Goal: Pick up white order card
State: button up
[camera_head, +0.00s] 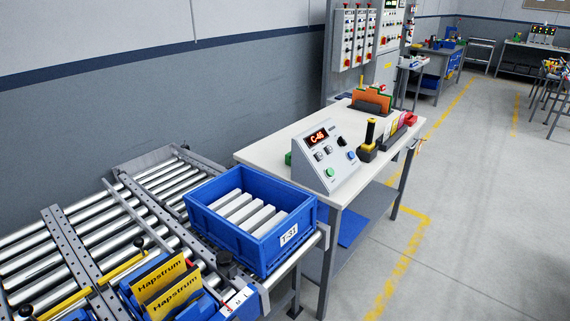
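I cannot make out a white order card for certain. A dark rack (393,138) at the table's right edge holds small pale, yellow and red items, too small to tell apart. A small white piece with dark and red marks (238,302) shows at the bottom, by the conveyor's near edge. My gripper is not in view.
Yellow Hapstrum packets (172,290) stand in front. A control box (326,160) reading C-46 stands on the table (270,143).

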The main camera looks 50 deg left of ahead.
aim_at(387, 131)
jog(key=z, duration=0.05)
jog(key=k, duration=1.5)
jog(key=u, duration=4.3)
jog(key=i, duration=0.1)
jog(key=z, duration=3)
jog(key=i, duration=1)
jog(key=u, duration=0.1)
